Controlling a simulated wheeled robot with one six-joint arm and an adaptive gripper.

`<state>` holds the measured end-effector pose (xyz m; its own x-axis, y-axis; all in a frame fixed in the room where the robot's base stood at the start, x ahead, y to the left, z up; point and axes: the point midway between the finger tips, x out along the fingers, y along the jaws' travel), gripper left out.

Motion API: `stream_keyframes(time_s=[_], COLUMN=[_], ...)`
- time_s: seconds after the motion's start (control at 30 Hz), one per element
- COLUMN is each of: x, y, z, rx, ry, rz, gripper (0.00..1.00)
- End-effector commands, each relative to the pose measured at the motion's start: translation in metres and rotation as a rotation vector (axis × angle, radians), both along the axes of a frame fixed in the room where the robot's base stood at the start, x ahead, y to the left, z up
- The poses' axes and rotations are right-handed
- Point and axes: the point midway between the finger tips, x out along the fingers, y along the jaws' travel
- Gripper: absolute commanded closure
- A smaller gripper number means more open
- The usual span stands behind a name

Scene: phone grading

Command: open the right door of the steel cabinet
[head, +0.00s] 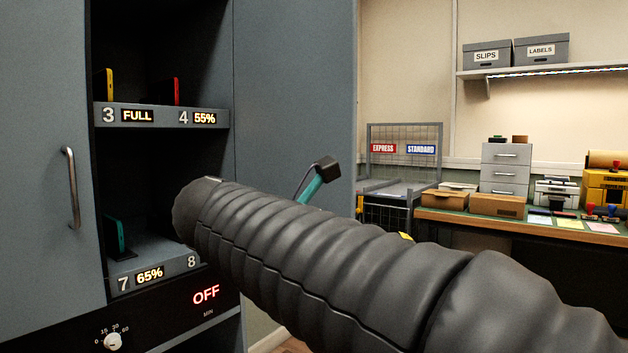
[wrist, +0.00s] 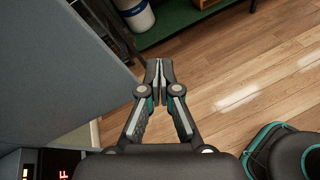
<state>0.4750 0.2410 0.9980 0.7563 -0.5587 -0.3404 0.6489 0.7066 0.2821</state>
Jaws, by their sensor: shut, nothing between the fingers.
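The steel cabinet (head: 160,117) has its right half open to view, with phones on its numbered shelves. Its right door (head: 290,90) stands swung open, to the right of the shelves; it also fills the left of the wrist view (wrist: 60,70). The left door (head: 45,170) with its bar handle (head: 70,188) looks shut. My gripper (wrist: 160,75) is shut and empty, just beyond the right door's edge; I cannot tell whether it touches. In the head view my arm hides most of the gripper, and part of it (head: 322,175) shows in front of the door. The right door's handle is not visible.
A workbench (head: 455,216) with drawers and boxes stands at the right. A wire rack (head: 405,160) with EXPRESS and STANDARD signs is behind the door. Open wood floor (wrist: 240,75) lies right of my gripper. A white container (wrist: 135,14) stands at the top.

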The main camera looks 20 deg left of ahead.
Motion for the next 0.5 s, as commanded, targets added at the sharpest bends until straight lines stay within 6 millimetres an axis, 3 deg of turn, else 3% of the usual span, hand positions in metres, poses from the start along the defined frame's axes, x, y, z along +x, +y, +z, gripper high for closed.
stream_keyframes(time_s=[0.03,0.2,0.33,0.5], x=[-0.007,-0.041,-0.064,-0.073], y=[0.034,0.108,0.139,0.15], z=[0.016,0.058,0.075,0.083], rx=[-0.084,-0.309,-0.402,-0.445], ry=[-0.015,-0.071,-0.1,-0.113], rz=[0.044,0.108,0.12,0.119], gripper=[1.0,1.0,1.0,1.0])
